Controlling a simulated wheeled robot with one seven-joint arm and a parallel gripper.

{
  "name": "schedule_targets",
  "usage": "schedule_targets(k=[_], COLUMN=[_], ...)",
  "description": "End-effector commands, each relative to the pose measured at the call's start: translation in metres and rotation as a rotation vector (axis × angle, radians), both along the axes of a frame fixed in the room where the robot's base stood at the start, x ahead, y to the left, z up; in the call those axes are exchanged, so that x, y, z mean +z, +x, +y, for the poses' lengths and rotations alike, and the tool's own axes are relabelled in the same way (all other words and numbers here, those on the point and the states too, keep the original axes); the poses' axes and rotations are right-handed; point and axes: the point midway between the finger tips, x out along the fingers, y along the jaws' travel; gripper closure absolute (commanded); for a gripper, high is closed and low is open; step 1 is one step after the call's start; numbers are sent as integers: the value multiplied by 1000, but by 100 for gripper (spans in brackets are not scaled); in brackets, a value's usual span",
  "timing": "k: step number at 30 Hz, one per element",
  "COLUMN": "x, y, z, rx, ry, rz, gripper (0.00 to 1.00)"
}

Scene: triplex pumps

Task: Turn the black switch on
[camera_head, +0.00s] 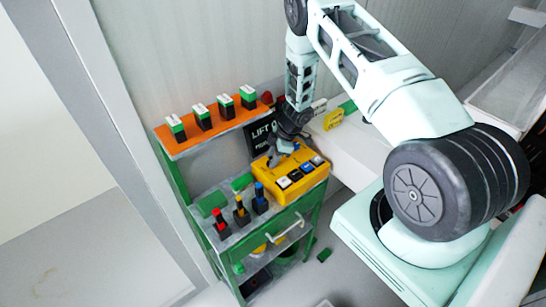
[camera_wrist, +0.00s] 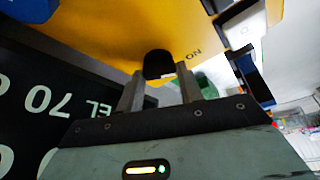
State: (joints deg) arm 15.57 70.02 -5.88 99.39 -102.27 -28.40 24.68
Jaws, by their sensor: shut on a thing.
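The yellow switch box (camera_head: 318,185) sits on the right of the green workbench top in the head view. In the wrist view its yellow face (camera_wrist: 100,35) fills the top, with a black switch (camera_wrist: 158,62) beside the printed word ON. My gripper (camera_wrist: 160,82) has its two fingers on either side of the black switch and is shut on it. In the head view my gripper (camera_head: 278,155) reaches down to the back left of the box and hides that part, so the switch's position cannot be told.
White, black and blue switches line the box's front. Red, yellow and blue-topped tools (camera_head: 240,214) stand left of it. An orange shelf (camera_head: 190,142) holds several green-and-white blocks behind. A black sign (camera_head: 259,139) stands close behind my gripper.

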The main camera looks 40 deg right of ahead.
Motion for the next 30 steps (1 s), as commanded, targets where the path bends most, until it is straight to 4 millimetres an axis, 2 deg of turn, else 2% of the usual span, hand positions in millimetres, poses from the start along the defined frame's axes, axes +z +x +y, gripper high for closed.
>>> schedule_targets(k=[2, 3, 5, 6, 14, 19, 23, 30], x=[0, 0, 0, 0, 1, 10, 28, 76], y=[1, 1, 1, 1, 0, -1, -4, -13], z=[0, 0, 0, 0, 0, -5, -11, -29], rx=[2, 2, 2, 1, 1, 1, 0, 2], ry=[-1, -1, -1, -1, -1, -2, -2, -3], rz=[-2, -2, -2, -2, -1, -2, -5, -5], gripper=[86, 61, 44, 42, 42, 42, 42, 42])
